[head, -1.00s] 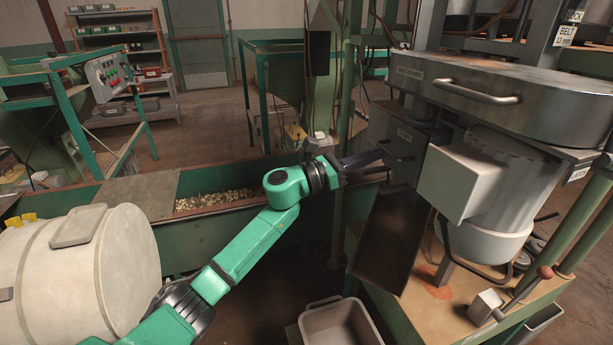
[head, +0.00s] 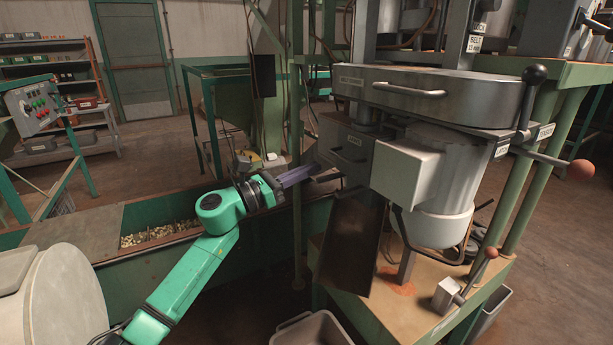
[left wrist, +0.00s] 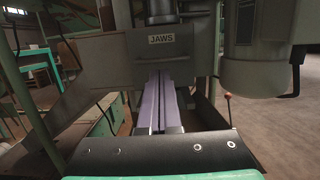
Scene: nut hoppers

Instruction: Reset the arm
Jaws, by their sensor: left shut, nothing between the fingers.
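My left arm comes in from the lower left in the head view. Its gripper (head: 312,170) has its fingers together and holds nothing. The fingertips are close to the handle side of the grey box (head: 345,150) on the machine; I cannot tell whether they touch. In the left wrist view the long purple-grey fingers (left wrist: 160,80) lie side by side and point at a grey housing (left wrist: 110,65) with a JAWS label. My right gripper is out of view.
The grey machine (head: 440,100) has a dark chute (head: 352,240) below the box. A grey bin (head: 312,330) stands on the floor. A green trough of nuts (head: 150,237) lies left, and a pale drum (head: 50,310) is lower left. Open floor is at right.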

